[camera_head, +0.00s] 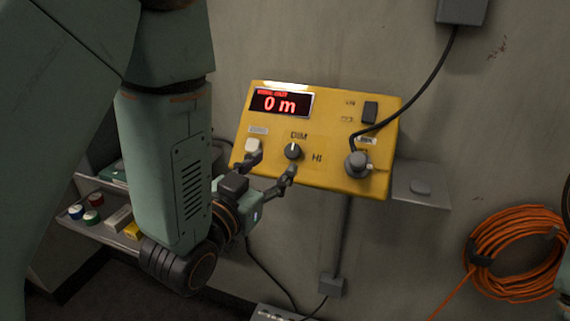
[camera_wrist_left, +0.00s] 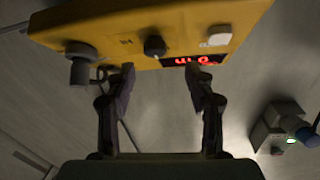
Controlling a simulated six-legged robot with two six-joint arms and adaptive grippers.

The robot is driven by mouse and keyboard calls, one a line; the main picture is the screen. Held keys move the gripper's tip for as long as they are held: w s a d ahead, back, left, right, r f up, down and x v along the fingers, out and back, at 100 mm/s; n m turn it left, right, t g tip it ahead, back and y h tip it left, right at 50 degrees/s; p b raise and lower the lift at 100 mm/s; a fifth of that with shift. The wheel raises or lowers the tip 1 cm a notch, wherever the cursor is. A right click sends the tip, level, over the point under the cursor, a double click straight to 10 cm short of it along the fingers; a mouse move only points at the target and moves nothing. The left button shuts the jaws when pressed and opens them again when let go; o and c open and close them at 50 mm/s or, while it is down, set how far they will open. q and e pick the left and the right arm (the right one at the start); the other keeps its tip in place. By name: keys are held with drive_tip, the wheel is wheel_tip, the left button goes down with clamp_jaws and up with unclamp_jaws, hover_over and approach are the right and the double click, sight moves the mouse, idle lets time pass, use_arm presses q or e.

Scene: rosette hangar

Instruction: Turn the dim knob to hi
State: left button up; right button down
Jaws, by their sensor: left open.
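The dim knob (camera_head: 293,152) is a small black knob on the yellow panel (camera_head: 350,183). Its white pointer line points up toward the DIM label, and the HI label (camera_head: 316,157) is to its lower right. My left gripper (camera_head: 272,167) is open in front of the panel, just lower left of the knob. In the left wrist view the knob (camera_wrist_left: 155,46) stands beyond the gap between the open fingers (camera_wrist_left: 160,74), with nothing between them. My right gripper is not in view.
The panel carries a red display (camera_head: 281,102) reading 0 m, a white button (camera_head: 254,146), a black switch (camera_head: 370,112) and a grey cable plug (camera_head: 358,164). A shelf with small items (camera_head: 100,222) is at left. An orange cable coil (camera_head: 515,255) hangs at right.

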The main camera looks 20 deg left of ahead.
sight(292, 150)
use_arm(q)
drive_tip(key=shift+w+d+b, duration=0.65)
drive_tip(key=shift+d+b, duration=0.2)
drive_tip(key=shift+b, duration=0.4)
drive_tip(key=w, duration=0.3)
drive_tip(key=shift+w+a, duration=0.2)
drive_tip(key=shift+a, duration=0.1)
drive_tip(key=shift+w+d, duration=0.1)
drive_tip(key=shift+w, duration=0.2)
drive_tip(key=shift+w+d+r, duration=0.1)
drive_tip(key=shift+w+d, duration=0.15)
drive_tip(key=shift+d, duration=0.15)
drive_tip(key=shift+a, duration=0.25)
drive_tip(key=shift+c, duration=1.1)
drive_tip(key=shift+d, duration=0.2)
drive_tip(key=c, duration=0.5)
drive_tip(key=shift+a, duration=0.1)
clamp_jaws()
